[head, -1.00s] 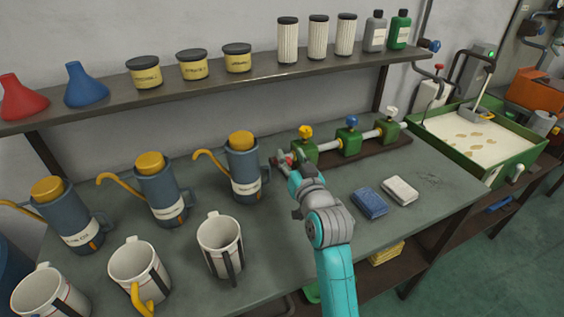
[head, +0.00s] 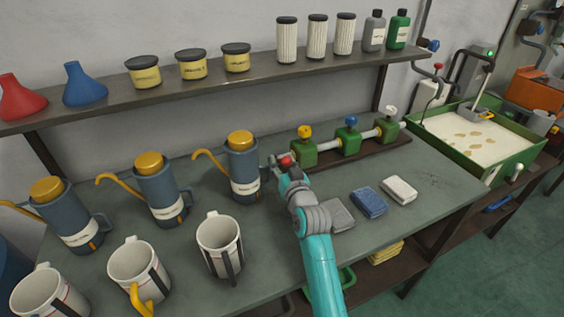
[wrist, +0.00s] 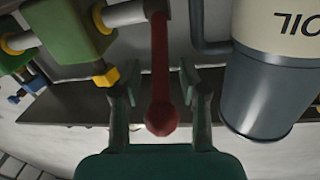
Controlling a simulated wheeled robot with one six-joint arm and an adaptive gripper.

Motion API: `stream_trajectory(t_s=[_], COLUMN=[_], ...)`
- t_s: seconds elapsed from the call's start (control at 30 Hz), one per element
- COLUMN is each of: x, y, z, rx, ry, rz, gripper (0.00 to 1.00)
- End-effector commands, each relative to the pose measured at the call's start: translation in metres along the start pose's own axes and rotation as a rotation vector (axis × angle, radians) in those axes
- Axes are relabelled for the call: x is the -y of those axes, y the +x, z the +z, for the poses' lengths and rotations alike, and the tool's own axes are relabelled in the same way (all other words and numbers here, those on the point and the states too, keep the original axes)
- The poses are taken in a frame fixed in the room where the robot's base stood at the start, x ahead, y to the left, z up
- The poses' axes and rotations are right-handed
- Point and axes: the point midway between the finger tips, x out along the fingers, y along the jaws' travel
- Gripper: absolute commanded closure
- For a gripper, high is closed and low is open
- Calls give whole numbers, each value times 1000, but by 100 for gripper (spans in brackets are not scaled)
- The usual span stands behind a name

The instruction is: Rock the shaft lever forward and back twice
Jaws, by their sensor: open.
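The shaft lever is red with a round knob; in the head view the knob (head: 286,161) shows at the left end of the green bearing blocks. In the wrist view the lever (wrist: 160,75) runs from the grey shaft (wrist: 126,14) to its knob. My gripper (wrist: 160,95) is open, with one finger on each side of the lever and gaps showing between them. In the head view my gripper (head: 283,168) is at the knob, and its fingertips are partly hidden.
An oil can (head: 243,167) stands close left of my gripper; it also shows in the wrist view (wrist: 265,85). Green bearing blocks (head: 303,152) stand to the right. Grey, blue (head: 369,202) and white cloths lie on the bench right of my arm.

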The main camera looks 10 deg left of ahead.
Motion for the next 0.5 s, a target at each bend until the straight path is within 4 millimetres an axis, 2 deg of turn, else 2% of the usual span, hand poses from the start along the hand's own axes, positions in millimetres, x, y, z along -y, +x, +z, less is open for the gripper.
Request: stream_trajectory(t_s=[0.33, 0.37, 0.5], x=[0, 0, 0], y=[5, 5, 4], z=[0, 0, 0], rx=[0, 0, 0], ry=[0, 0, 0], rz=[0, 0, 0], gripper=[57, 59, 94])
